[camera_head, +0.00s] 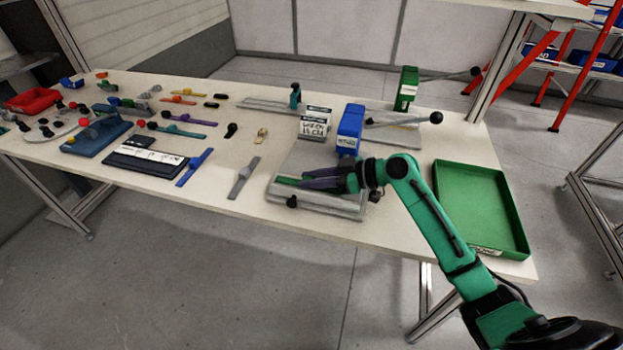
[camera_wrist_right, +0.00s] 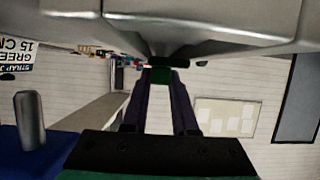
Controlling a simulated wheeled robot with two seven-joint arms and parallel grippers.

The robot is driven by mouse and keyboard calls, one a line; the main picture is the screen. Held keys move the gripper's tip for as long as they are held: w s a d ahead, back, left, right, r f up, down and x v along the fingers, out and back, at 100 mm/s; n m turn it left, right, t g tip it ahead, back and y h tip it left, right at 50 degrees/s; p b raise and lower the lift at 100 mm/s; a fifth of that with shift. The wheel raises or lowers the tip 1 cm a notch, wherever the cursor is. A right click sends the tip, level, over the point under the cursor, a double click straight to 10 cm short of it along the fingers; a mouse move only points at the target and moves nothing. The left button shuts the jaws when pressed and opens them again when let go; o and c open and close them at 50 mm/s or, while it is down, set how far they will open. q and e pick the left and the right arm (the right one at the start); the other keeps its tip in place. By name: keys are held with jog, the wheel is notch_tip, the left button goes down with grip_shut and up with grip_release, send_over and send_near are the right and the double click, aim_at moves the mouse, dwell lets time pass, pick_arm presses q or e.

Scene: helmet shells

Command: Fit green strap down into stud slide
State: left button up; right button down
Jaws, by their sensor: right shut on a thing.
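The green strap (camera_head: 287,181) shows as a short strip at the left end of my right gripper, low over a grey metal fixture (camera_head: 325,207). My right gripper (camera_head: 306,179) reaches in from the right with its dark fingers shut on the strap. In the right wrist view the fingers (camera_wrist_right: 160,80) close on a small green piece, with a black part just beyond it. Most of the strap is hidden by the fingers. I cannot tell whether the strap touches the fixture, nor which part is the stud slide. My left gripper is not in view.
A blue block-like press (camera_head: 349,128) stands behind the gripper, beside a white label sign (camera_head: 313,127). A green tray (camera_head: 482,207) is at the right. A grey strap (camera_head: 243,177) and a blue strap (camera_head: 194,167) lie to the left. A green press (camera_head: 407,88) stands behind.

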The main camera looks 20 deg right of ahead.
jog(key=shift+f+b, duration=0.5)
jog(key=shift+r, duration=0.1)
jog(key=shift+r+p, duration=0.35)
jog(key=shift+r, duration=0.05)
jog(key=c, duration=0.6)
grip_release()
